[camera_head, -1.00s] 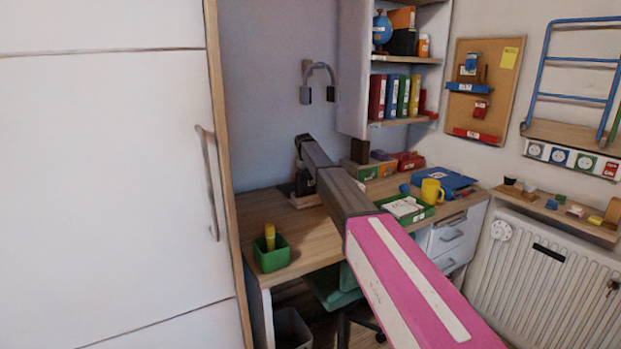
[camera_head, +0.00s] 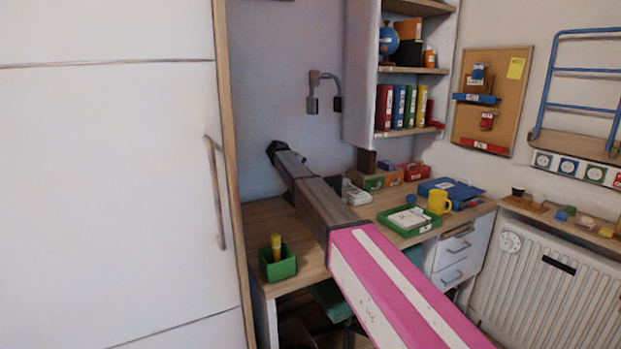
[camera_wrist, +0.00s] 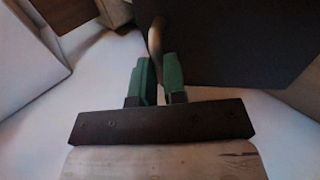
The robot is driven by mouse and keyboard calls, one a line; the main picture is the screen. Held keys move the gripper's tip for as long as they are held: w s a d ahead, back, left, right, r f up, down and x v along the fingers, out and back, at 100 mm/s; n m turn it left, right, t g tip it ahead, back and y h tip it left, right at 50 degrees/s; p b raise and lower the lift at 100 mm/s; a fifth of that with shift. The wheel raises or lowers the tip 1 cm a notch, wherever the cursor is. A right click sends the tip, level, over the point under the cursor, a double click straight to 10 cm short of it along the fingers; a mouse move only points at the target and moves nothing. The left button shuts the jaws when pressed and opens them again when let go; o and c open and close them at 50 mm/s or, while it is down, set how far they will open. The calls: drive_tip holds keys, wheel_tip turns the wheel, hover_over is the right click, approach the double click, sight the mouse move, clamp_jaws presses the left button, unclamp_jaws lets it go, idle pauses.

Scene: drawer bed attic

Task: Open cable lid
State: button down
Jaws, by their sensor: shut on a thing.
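In the wrist view my gripper (camera_wrist: 158,82) has two green fingers closed on a thin tan, slightly curved strip (camera_wrist: 155,42). A large dark flat panel (camera_wrist: 235,40) lies right beside the strip. I cannot tell for sure whether this panel or the strip is the cable lid. In the head view my arm reaches over the wooden desk (camera_head: 310,255) to the back wall. My fingers cannot be made out there, and my arm hides part of the desk's back.
A green pen cup (camera_head: 278,262) stands at the desk's front left. A green tray (camera_head: 425,228), a yellow mug (camera_head: 438,203) and a blue folder (camera_head: 452,187) are to the right. A tall white cabinet (camera_head: 110,190) bounds the left. A shelf (camera_head: 412,70) hangs above.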

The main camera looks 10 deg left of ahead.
drive_tip(key=s+a+r+t+h, duration=0.2)
drive_tip(key=s+a+h, duration=0.3)
drive_tip(key=a, duration=0.3)
drive_tip(key=shift+s+a+r+t, duration=0.15)
drive_tip(key=shift+s+t, duration=0.25)
drive_tip(key=shift+t, duration=0.3)
drive_tip(key=c, duration=1.2)
unclamp_jaws()
drive_tip(key=shift+o, duration=0.2)
drive_tip(key=v, duration=1)
drive_tip(key=shift+s+a, duration=0.2)
drive_tip(key=shift+a, duration=0.2)
